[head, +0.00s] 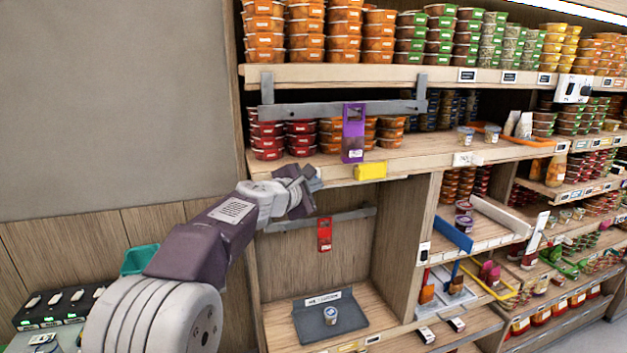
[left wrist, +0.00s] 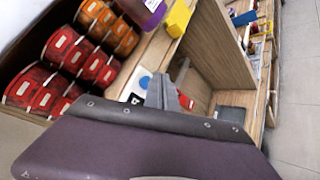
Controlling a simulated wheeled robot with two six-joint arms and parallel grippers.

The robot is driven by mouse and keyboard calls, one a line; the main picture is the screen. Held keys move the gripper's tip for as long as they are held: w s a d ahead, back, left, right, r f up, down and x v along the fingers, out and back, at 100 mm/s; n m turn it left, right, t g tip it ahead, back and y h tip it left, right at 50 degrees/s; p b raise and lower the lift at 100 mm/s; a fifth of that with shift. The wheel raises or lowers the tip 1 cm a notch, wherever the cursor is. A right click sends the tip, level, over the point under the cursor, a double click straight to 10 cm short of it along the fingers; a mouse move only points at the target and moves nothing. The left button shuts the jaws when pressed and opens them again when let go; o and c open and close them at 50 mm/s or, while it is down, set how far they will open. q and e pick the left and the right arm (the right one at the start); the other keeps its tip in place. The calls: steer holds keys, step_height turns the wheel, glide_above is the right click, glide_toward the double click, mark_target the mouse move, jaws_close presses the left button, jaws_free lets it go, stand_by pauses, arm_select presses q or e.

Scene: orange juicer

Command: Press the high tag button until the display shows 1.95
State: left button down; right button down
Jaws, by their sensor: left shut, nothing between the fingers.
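My left gripper (head: 314,178) is shut and empty, at the front edge of the middle shelf, left of the yellow block. It also shows in the left wrist view (left wrist: 160,88), its tips close to a small white tag (left wrist: 145,80) with a blue round spot and a dark part (left wrist: 133,98). I cannot tell whether they touch. In the head view my gripper hides that tag. A purple unit (head: 353,133) hangs on the upper grey rail, and a red unit (head: 324,234) hangs on the lower rail. No display value is legible. My right gripper is out of view.
A yellow block (head: 370,171) sits on the shelf edge right of my gripper. Stacked red tubs (head: 268,140) stand behind it. Below, a dark tray (head: 345,325) holds a small cup (head: 330,315). A wooden upright (head: 410,245) bounds the lower bay. The wall at left is bare.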

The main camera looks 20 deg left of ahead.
arm_select(q)
steer(key=shift+w, duration=0.1)
steer(key=shift+w+a, duration=0.25)
steer(key=shift+w, duration=0.05)
steer(key=shift+w+a, duration=0.25)
steer(key=shift+w, duration=0.1)
stand_by(0.8)
steer(key=shift+s+d, duration=0.45)
steer(key=shift+s, duration=0.3)
